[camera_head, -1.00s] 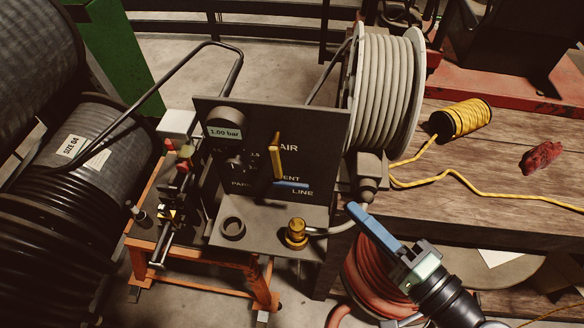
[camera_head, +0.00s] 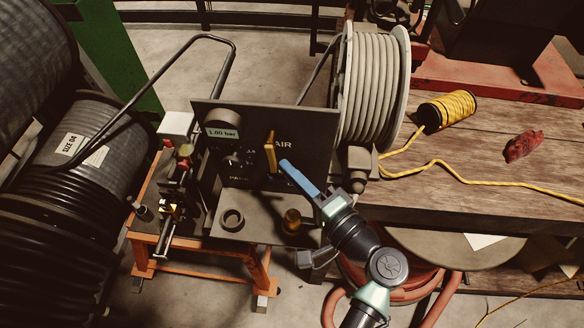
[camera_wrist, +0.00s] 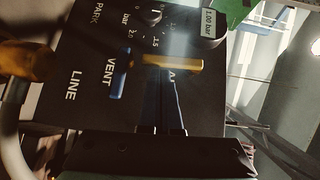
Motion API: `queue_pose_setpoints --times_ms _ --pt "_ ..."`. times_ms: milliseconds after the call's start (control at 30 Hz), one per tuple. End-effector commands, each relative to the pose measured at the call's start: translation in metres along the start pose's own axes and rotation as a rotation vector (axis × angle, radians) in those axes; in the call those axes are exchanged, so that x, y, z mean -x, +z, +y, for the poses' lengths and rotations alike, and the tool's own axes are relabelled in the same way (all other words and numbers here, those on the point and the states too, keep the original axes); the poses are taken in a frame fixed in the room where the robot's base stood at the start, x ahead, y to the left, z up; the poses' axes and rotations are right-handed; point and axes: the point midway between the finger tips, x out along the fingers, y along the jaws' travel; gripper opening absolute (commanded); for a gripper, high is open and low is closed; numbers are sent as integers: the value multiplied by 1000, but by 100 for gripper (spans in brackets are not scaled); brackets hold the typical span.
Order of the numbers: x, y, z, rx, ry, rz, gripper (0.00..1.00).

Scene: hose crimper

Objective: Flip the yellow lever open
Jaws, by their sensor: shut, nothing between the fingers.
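The yellow lever (camera_head: 270,152) points upright on the dark panel (camera_head: 225,118), left of the AIR label. In the wrist view the yellow lever (camera_wrist: 172,62) lies across the picture just past my fingertips. My gripper (camera_head: 285,164) is shut and empty, its blue fingers just right of the lever; it also shows in the wrist view (camera_wrist: 163,82). Whether it touches the lever I cannot tell. A blue lever (camera_wrist: 118,82) by VENT shows in the wrist view; my gripper hides it in the head view.
The gauge (camera_head: 222,132) reads 1.00 bar at the panel's upper left. A brass fitting (camera_head: 292,220) stands on the shelf below. A grey hose reel (camera_head: 372,85) is close on the right. A wooden table (camera_head: 480,200) holds a yellow cord spool (camera_head: 447,110).

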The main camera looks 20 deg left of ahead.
Motion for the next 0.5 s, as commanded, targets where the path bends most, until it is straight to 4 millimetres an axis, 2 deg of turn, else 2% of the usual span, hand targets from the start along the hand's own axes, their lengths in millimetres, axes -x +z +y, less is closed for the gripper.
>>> queue_pose_setpoints --times_ms 233,500 --pt "-1 1 1 -5 -5 -1 0" --pt "-10 10 5 -76 -76 -3 0"
